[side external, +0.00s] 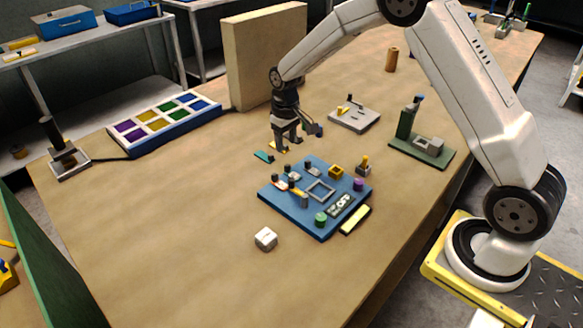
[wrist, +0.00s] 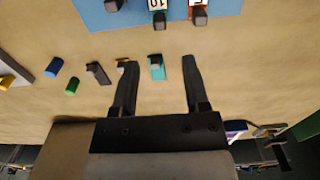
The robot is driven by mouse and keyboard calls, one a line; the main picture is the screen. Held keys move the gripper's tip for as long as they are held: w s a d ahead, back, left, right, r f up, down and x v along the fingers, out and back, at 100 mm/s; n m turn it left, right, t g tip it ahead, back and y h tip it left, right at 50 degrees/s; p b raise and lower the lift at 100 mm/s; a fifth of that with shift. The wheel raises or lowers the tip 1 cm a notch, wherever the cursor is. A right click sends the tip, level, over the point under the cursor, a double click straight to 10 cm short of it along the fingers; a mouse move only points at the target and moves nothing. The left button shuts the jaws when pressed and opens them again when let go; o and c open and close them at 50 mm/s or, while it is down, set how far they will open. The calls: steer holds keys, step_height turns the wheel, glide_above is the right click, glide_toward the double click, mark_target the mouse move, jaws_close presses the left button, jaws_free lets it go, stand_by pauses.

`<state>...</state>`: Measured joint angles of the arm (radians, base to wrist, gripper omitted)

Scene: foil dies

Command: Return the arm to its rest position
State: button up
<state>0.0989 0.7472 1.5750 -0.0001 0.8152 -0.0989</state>
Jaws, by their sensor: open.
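My gripper (side external: 287,147) hangs fingers down over the table, behind the blue board. It also shows in the wrist view (wrist: 160,60), where its two fingers are apart with nothing held between them. A small teal piece (side external: 264,156) lies on the table near the gripper. In the wrist view the teal piece (wrist: 159,70) appears between the fingertips, apart from them. The blue board (side external: 275,203) carries a square frame, lettered dies and several small pieces. Its edge is at the top of the wrist view (wrist: 100,14).
A tray of coloured squares (side external: 165,140) lies at left, and a tall tan panel (side external: 265,55) stands behind the gripper. A white cube (side external: 265,238) sits in front of the board. A grey plate (side external: 355,118) and green fixture (side external: 422,150) are at right. The front-left table is clear.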

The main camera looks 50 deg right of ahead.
steer(key=shift+s, duration=0.1)
steer(key=s+a+r+t, duration=0.1)
steer(key=s+a+r, duration=0.1)
steer(key=s, duration=0.9)
steer(key=s+a+r+t, duration=0.1)
steer(key=s+a+r, duration=0.2)
steer(key=s, duration=0.8)
steer(key=shift+t, duration=0.3)
